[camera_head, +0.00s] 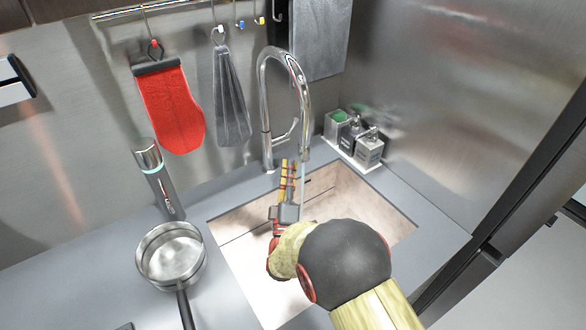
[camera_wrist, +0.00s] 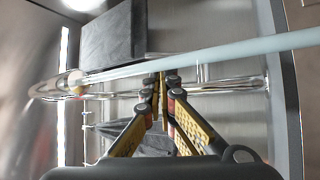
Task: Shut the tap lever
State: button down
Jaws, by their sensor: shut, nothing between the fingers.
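The chrome tap (camera_head: 266,125) stands behind the sink with its arched spout bending to the right. Its lever (camera_head: 286,132) sticks out from the right side of the tap body and tilts upward. A thin stream of water (camera_head: 302,185) falls from the spout; in the wrist view it is a pale blue band (camera_wrist: 225,53). My gripper (camera_head: 288,164) is shut and empty, over the back of the sink, just below the lever in the head view. In the wrist view its fingertips (camera_wrist: 164,82) overlap the tap's tube (camera_wrist: 232,87); I cannot tell whether they touch.
The sink (camera_head: 385,212) lies under my arm. A tray (camera_head: 343,155) with bottles stands right of the tap. A dark flask (camera_head: 160,182) and a metal saucepan (camera_head: 171,255) stand to the left. A red mitt (camera_head: 172,108) and grey towel (camera_head: 318,40) hang behind.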

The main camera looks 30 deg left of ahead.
aim_at(291, 130)
jog(key=b+x, duration=0.2)
jog(key=x, duration=0.8)
jog(key=shift+w+a+r+b, duration=0.1)
jog(key=shift+w+b, duration=0.2)
jog(key=shift+w+a+r+n+g+p, duration=0.1)
jog(key=shift+a+r+n+g+p, duration=0.2)
jog(key=shift+p, duration=0.25)
jog(key=shift+w+a+r+n+g+p, duration=0.1)
jog(key=shift+r+n+g+p, duration=0.1)
jog(key=shift+r+p, duration=0.3)
jog(key=shift+w+a+r+b, duration=0.1)
jog(key=shift+w+a+b, duration=0.2)
jog(key=shift+a, duration=0.2)
